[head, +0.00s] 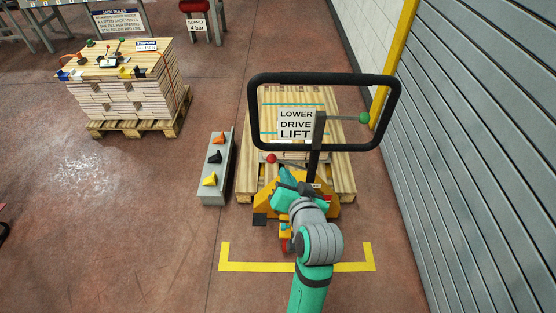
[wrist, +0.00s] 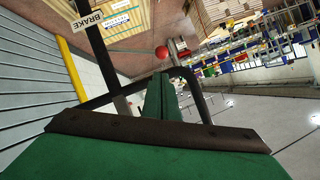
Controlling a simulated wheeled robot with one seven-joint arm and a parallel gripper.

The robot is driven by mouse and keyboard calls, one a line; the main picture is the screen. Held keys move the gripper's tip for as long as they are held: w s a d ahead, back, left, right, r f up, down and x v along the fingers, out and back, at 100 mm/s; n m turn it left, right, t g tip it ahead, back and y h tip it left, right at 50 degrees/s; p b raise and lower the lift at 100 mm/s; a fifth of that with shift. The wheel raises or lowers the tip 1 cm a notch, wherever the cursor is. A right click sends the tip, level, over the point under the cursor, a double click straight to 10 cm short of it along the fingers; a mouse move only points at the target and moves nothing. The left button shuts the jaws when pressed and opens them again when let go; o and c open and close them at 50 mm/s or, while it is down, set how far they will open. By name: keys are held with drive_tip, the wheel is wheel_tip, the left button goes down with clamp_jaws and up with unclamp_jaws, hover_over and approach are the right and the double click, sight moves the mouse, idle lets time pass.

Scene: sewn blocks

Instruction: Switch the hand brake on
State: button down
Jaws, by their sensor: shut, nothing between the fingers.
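A pallet jack with a black loop handle (head: 325,79) stands in front of me. On its mast is a lever with a green ball (head: 364,117), beside a plate (head: 295,123) reading LOWER, DRIVE, LIFT. A red ball (head: 271,158) sits lower on the left; a red ball also shows ahead of my fingers in the wrist view (wrist: 162,52). A BRAKE label (wrist: 87,20) is on the dark post there. My gripper (wrist: 162,97) is shut and empty, apart from the red ball. In the head view my wrist partly hides the jack's yellow base.
A loaded pallet (head: 135,125) stands further left. A grey shutter wall (head: 480,130) closes the right side.

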sight(278, 160)
drive_tip(key=x, duration=0.9)
drive_tip(key=shift+w+f, duration=0.1)
drive_tip(key=shift+w+a+f, duration=0.15)
drive_tip(key=shift+w+a, duration=0.1)
drive_tip(key=shift+w, duration=0.05)
drive_tip(key=shift+d, duration=0.15)
